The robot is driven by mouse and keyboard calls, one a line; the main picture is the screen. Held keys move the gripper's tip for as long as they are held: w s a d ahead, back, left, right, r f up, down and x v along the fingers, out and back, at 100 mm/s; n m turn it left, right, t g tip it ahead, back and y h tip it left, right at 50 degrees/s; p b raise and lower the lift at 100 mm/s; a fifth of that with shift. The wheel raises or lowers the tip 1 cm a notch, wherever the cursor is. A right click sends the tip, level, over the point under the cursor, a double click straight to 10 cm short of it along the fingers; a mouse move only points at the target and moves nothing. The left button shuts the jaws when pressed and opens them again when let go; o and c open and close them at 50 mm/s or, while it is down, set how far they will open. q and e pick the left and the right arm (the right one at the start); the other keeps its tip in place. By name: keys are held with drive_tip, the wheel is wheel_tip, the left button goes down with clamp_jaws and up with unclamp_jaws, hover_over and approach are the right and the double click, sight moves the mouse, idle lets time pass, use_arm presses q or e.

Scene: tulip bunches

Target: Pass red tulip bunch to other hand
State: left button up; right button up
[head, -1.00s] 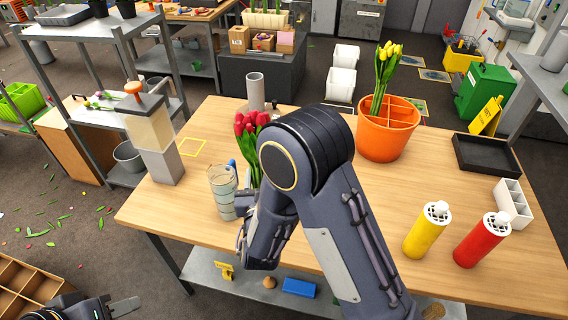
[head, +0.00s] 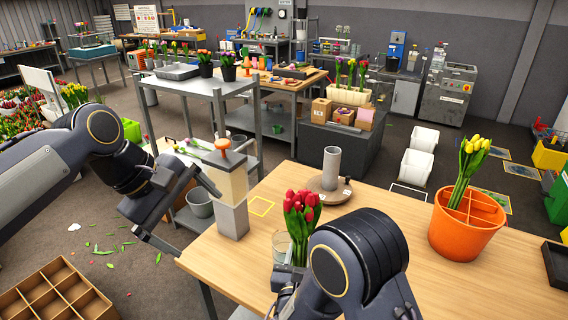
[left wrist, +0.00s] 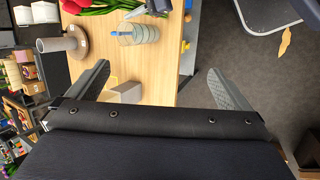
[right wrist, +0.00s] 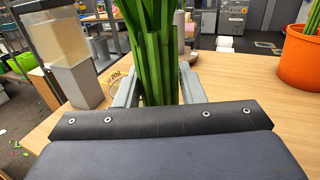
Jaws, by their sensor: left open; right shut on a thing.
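The red tulip bunch (head: 301,212) stands upright over the left part of the wooden table, in front of my right arm in the head view. Red blooms also show at the top of the left wrist view (left wrist: 92,5). My left gripper (head: 181,218) is open and empty, left of the table and apart from the bunch. Its two spread fingers show in the left wrist view (left wrist: 160,88).
A glass vase (head: 281,246) stands beside the bunch. A dispenser on a grey block (head: 232,220) stands at the table's left edge. A grey cylinder on a round brown base (head: 331,170) is behind. An orange bucket (head: 466,230) with yellow tulips stands right. The table's middle is clear.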

use_arm(q)
drive_tip(key=w+d+r+n+g, duration=0.1)
drive_tip(key=w+d+r+n, duration=0.2)
drive_tip(key=w+d+n, duration=0.35)
drive_tip(key=n+g, duration=0.1)
drive_tip(key=n, duration=0.1)
hover_over(300, 226)
drive_tip(key=w+a, duration=0.4)
drive_tip(key=shift+s+d+r+y, duration=0.1)
drive_tip(key=shift+d+r+y, duration=0.2)
drive_tip(key=shift+r, duration=0.1)
drive_tip(key=x, duration=1.2)
drive_tip(key=shift+s, duration=0.15)
drive_tip(key=shift+r, duration=0.1)
drive_tip(key=c, duration=0.9)
drive_tip(key=shift+c, duration=1.1)
use_arm(e)
drive_tip(key=o, duration=1.3)
drive_tip(key=shift+c, duration=0.2)
